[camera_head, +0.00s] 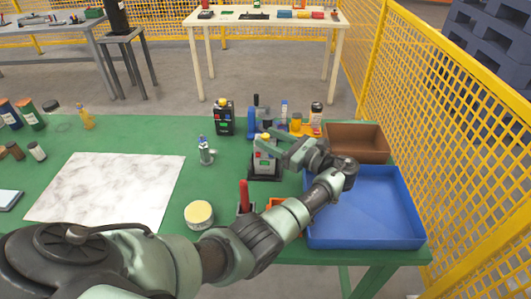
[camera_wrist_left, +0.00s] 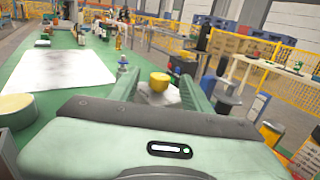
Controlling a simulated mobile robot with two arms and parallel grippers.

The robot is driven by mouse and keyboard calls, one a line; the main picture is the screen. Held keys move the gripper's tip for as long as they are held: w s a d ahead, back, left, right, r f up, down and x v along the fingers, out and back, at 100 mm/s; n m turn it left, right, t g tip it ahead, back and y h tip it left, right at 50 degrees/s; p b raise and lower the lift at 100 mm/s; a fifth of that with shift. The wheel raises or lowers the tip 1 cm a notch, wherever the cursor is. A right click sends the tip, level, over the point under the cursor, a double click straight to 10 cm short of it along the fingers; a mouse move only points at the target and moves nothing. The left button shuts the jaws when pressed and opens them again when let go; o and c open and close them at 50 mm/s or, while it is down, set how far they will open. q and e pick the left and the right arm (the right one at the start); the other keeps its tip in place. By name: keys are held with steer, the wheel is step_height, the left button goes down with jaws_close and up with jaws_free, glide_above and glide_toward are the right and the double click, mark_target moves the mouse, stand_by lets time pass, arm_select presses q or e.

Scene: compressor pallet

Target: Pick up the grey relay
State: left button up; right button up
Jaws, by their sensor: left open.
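The grey relay (camera_head: 264,160) stands upright on a black base on the green table, a yellow knob on its top. My left gripper (camera_head: 272,145) reaches in from the right at the height of its upper part, fingers open. In the left wrist view the yellow knob (camera_wrist_left: 159,82) and the grey body below it appear between the two spread fingers (camera_wrist_left: 157,92). I cannot tell whether a finger touches the relay. Its lower part is hidden in the wrist view by my gripper body. My right gripper is not in view.
A black relay-like box (camera_head: 224,118) stands behind left, with a small grey valve (camera_head: 206,152) nearer. Blue and yellow parts stand behind. A blue tray (camera_head: 365,210) and brown bin (camera_head: 356,140) lie right. A marble slab (camera_head: 110,188) and round tin (camera_head: 199,214) lie left.

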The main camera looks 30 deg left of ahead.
arm_select(q)
steer(key=shift+a, duration=1.05)
steer(key=shift+d, duration=0.1)
jaws_close()
stand_by(0.4)
